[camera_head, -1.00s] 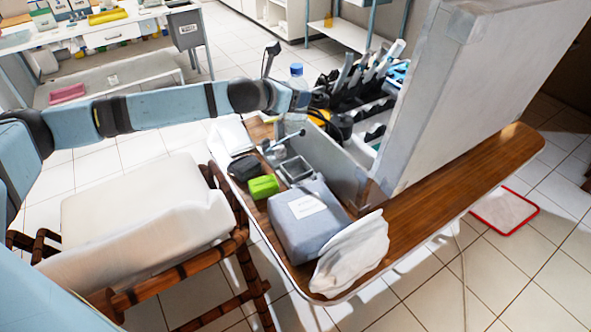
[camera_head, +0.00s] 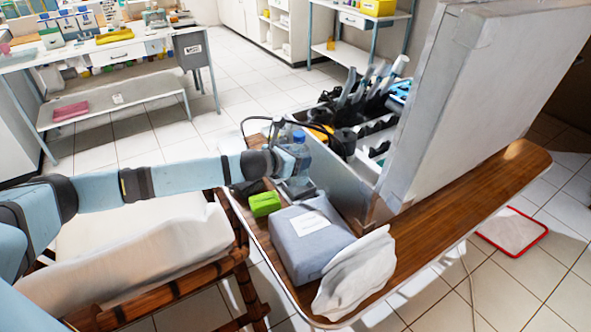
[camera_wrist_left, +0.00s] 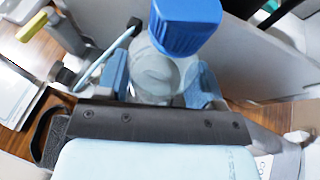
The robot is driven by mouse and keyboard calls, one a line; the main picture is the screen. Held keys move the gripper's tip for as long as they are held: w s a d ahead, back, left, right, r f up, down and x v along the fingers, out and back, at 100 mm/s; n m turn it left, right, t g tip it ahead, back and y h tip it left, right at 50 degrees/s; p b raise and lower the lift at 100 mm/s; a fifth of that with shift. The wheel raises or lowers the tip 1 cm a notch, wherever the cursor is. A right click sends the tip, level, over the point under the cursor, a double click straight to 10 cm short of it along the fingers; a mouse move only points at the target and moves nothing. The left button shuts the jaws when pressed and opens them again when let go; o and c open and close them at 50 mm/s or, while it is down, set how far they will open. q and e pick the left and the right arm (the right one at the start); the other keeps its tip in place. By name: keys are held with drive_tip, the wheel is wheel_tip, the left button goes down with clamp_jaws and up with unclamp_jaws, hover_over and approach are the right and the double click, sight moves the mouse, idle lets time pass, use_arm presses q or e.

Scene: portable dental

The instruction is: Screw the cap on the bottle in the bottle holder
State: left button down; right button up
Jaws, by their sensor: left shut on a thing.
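My left gripper (camera_head: 291,160) is shut on a clear bottle (camera_head: 299,153) with a blue cap (camera_head: 299,136). In the left wrist view the light-blue fingers (camera_wrist_left: 162,85) stand on either side of the bottle (camera_wrist_left: 152,68). The blue cap (camera_wrist_left: 186,25) sits at the bottle's top; I cannot tell how tight it is. A small grey square open container (camera_head: 299,189), which looks like the bottle holder, is on the wooden board just below the bottle. My gripper and the bottle partly hide it, so I cannot tell whether the bottle's base is inside. My right gripper is not in view.
A green box (camera_head: 264,204) and a grey-blue box (camera_head: 306,240) lie on the wooden board (camera_head: 440,215). The upright grey case (camera_head: 455,110) with black tools stands close on the right. A chair (camera_head: 130,255) stands at left.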

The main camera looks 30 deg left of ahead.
use_arm(q)
drive_tip(key=shift+f+b, duration=0.55)
drive_tip(key=shift+f, duration=1.55)
drive_tip(key=shift+f, duration=0.15)
drive_tip(key=shift+c, duration=1.2)
unclamp_jaws()
drive_tip(key=p+v, duration=0.1)
drive_tip(key=v, duration=1.1)
drive_tip(key=shift+a, duration=0.1)
